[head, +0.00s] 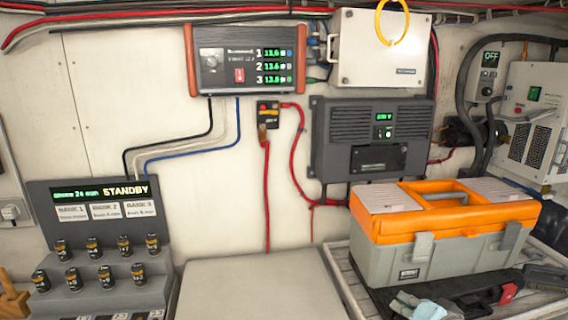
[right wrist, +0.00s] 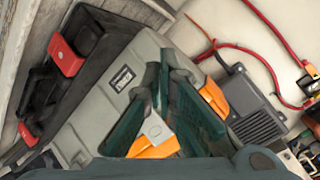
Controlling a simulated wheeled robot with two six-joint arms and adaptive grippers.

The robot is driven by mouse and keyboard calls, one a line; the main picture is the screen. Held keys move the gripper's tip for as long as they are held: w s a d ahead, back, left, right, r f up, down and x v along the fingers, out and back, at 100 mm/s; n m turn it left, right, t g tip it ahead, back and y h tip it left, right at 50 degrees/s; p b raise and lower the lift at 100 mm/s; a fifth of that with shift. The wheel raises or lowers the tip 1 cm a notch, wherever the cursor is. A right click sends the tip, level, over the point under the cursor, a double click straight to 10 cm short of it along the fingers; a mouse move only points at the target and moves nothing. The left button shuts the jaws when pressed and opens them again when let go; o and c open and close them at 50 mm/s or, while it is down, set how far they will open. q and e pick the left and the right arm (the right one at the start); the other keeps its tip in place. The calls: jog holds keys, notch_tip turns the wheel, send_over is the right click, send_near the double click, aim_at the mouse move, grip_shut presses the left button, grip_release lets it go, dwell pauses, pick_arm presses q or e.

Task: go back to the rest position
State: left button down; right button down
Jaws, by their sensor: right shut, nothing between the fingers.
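My right gripper (right wrist: 164,78) shows in the right wrist view as two dark green fingers, shut with nothing between them. In that view the fingers appear in front of the grey and orange toolbox (right wrist: 100,112); I cannot tell how far apart they are. In the head view the toolbox (head: 445,262), with an orange lid and grey body, stands closed at the right. Neither of my grippers can be made out in the head view, and my left gripper is in no view.
A battery stand (head: 108,285) with a STANDBY display is at the left. A black inverter (head: 370,140) and a charger panel (head: 247,60) with cables hang on the wall. A grey cloth (head: 425,308) lies before the toolbox. The pale surface (head: 255,288) in the middle is clear.

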jog(key=s+a+f+n+g+h, duration=0.2)
jog(key=s+f+n+g, duration=0.25)
jog(key=s+f, duration=1)
jog(key=s+f+n+g+h, duration=0.1)
jog(key=s+f+n+g, duration=0.1)
jog(key=s, duration=0.6)
jog(key=s+f+n+g, duration=0.2)
jog(key=s, duration=0.7)
notch_tip(320, 180, down, 20)
jog(key=s+d+f+g+b, duration=0.1)
jog(key=d+b, duration=0.1)
jog(key=s+f+g+b, duration=0.1)
jog(key=s+f, duration=1.3)
jog(key=shift+s+d+f, duration=0.25)
jog(key=shift+d+f, duration=0.05)
jog(key=shift+d, duration=0.05)
jog(key=shift+m+g, duration=0.25)
